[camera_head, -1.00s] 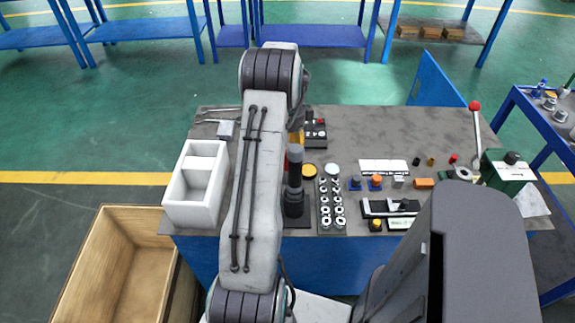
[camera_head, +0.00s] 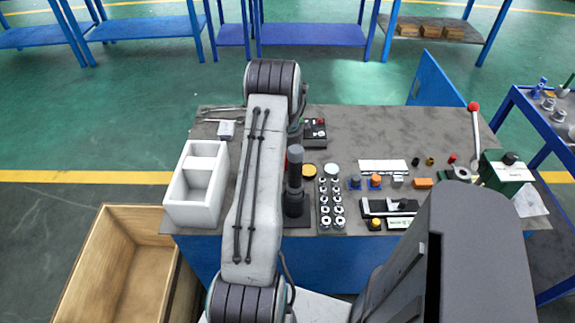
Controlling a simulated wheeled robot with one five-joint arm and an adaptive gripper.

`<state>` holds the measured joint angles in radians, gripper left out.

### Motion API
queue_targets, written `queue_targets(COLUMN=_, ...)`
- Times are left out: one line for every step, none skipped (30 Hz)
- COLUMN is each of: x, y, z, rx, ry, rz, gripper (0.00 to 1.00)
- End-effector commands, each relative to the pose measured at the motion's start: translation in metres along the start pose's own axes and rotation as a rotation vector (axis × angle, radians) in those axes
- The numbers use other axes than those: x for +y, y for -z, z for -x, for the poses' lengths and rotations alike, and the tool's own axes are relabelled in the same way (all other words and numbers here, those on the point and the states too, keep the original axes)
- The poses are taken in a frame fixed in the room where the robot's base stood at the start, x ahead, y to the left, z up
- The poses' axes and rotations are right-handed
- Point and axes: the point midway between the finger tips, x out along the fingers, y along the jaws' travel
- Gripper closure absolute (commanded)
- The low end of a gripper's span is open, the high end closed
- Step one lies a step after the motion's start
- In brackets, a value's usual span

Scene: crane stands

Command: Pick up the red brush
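I cannot clearly make out a red brush. A narrow strip of red (camera_head: 286,163) shows between my arm and the dark upright post (camera_head: 295,170) on the workbench, and I cannot tell what it belongs to. My gripper is not in view. My raised arm crosses the left-middle of the bench and hides the part of the top behind it.
The grey workbench top (camera_head: 375,134) holds a white two-part bin (camera_head: 181,210) at left, a rack of metal sockets (camera_head: 331,200), small coloured parts and a red-knobbed lever (camera_head: 474,107). A wooden crate (camera_head: 103,215) stands left of the bench. The back middle is fairly clear.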

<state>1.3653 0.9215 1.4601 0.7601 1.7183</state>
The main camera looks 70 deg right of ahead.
Motion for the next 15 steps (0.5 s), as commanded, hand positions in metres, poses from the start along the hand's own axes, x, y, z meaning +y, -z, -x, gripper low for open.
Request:
queue_targets(x=0.0, y=0.0, z=0.0002, rx=0.0, ry=0.0, rz=0.0, gripper=0.6)
queue_targets(x=0.0, y=0.0, z=0.0002, rx=0.0, ry=0.0, rz=0.0, gripper=0.63)
queue_targets(x=0.0, y=0.0, z=0.0002, rx=0.0, ry=0.0, rz=0.0, gripper=0.66)
queue_targets(x=0.0, y=0.0, z=0.0002, rx=0.0, ry=0.0, rz=0.0, gripper=0.69)
queue_targets(x=0.0, y=0.0, z=0.0003, rx=0.0, ry=0.0, rz=0.0, gripper=0.72)
queue_targets(x=0.0, y=0.0, z=0.0003, rx=0.0, ry=0.0, rz=0.0, gripper=0.75)
queue_targets(x=-0.0001, y=0.0, z=0.0003, rx=0.0, ry=0.0, rz=0.0, gripper=0.78)
queue_targets(x=-0.0001, y=0.0, z=0.0003, rx=0.0, ry=0.0, rz=0.0, gripper=0.8)
queue_targets(x=-0.0001, y=0.0, z=0.0004, rx=0.0, ry=0.0, rz=0.0, gripper=0.84)
queue_targets(x=-0.0001, y=0.0, z=0.0004, rx=0.0, ry=0.0, rz=0.0, gripper=0.87)
queue_targets(x=-0.0001, y=0.0, z=0.0004, rx=0.0, ry=0.0, rz=0.0, gripper=0.89)
queue_targets(x=-0.0001, y=0.0, z=0.0004, rx=0.0, ry=0.0, rz=0.0, gripper=0.93)
queue_targets(x=-0.0001, y=0.0, z=0.0004, rx=0.0, ry=0.0, rz=0.0, gripper=0.96)
queue_targets(x=-0.0001, y=0.0, z=0.0004, rx=0.0, ry=0.0, rz=0.0, gripper=0.98)
queue_targets(x=-0.0001, y=0.0, z=0.0004, rx=0.0, ry=0.0, rz=0.0, gripper=1.0)
